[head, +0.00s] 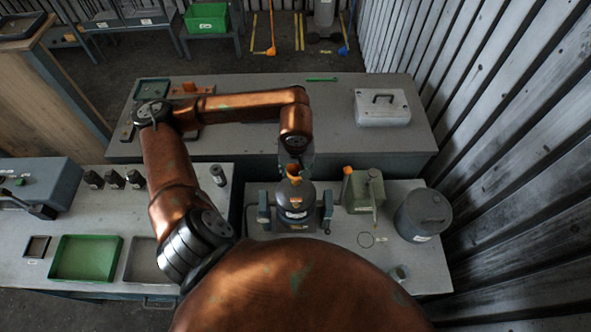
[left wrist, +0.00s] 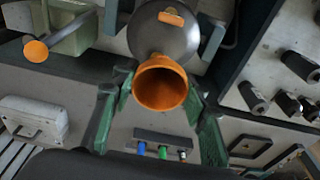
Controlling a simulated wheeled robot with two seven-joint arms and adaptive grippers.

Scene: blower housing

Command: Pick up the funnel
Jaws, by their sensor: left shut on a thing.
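The orange funnel (left wrist: 160,88) is between the two green fingers of my left gripper (left wrist: 161,80) in the left wrist view, wide mouth toward the camera. The fingers are shut on it. In the head view, my left gripper (head: 295,165) hangs above the dark rounded blower housing (head: 296,205), and a small part of the orange funnel (head: 293,171) shows there. The housing also shows behind the funnel in the left wrist view (left wrist: 165,35). Whether the funnel touches the housing I cannot tell. My right gripper is not in view.
A green can (head: 362,192) with an orange-tipped part stands right of the housing, then a grey lidded drum (head: 423,216). A white case (head: 382,107) sits on the back bench. A green tray (head: 86,258) and several dark cylinders are on the left bench. A corrugated wall closes the right side.

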